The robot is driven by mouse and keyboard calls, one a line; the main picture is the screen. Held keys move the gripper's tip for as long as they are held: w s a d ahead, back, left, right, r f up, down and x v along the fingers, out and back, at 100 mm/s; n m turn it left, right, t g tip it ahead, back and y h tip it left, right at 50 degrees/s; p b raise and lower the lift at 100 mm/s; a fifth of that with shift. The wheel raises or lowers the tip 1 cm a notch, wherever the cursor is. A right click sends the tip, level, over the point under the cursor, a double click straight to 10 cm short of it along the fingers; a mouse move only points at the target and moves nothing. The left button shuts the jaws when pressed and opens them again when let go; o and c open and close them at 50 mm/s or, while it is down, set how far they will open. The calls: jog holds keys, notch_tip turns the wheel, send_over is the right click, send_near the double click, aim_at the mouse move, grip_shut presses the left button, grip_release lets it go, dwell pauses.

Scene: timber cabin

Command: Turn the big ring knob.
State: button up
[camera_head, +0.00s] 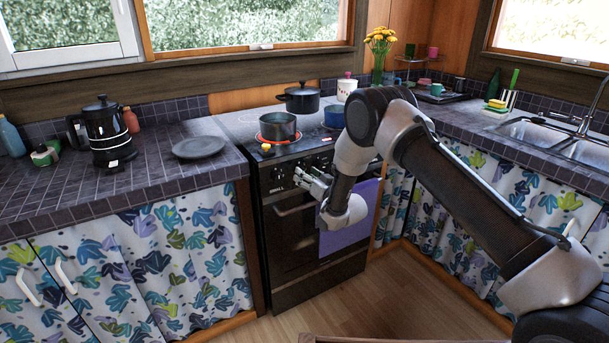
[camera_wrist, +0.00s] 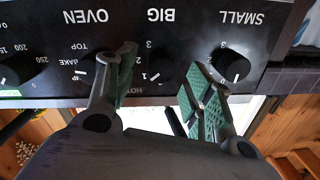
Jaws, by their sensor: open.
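The big ring knob (camera_wrist: 155,70) is a dark round knob under the label BIG on the black stove panel, which appears upside down in the wrist view. Its white mark is by the figure 1. My gripper (camera_wrist: 163,80) is open, with one green-padded finger on each side of this knob. I cannot tell if either pad touches it. The right finger lies between this knob and the SMALL knob (camera_wrist: 232,65), whose mark is near 0. In the head view my gripper (camera_head: 312,182) is at the stove's front panel, and my arm hides part of it.
Oven knobs (camera_wrist: 82,72) sit left of the left finger. On the stove (camera_head: 310,290) are a grey pot (camera_head: 278,126) over a red ring and a black pot (camera_head: 299,100). A purple towel (camera_head: 350,222) hangs on the oven front. Counters flank the stove.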

jog(key=shift+x, duration=0.95)
jog(key=c, duration=1)
jog(key=n, duration=0.9)
jog(key=shift+a+n, duration=0.1)
jog(key=shift+n, duration=0.2)
jog(key=o, duration=1)
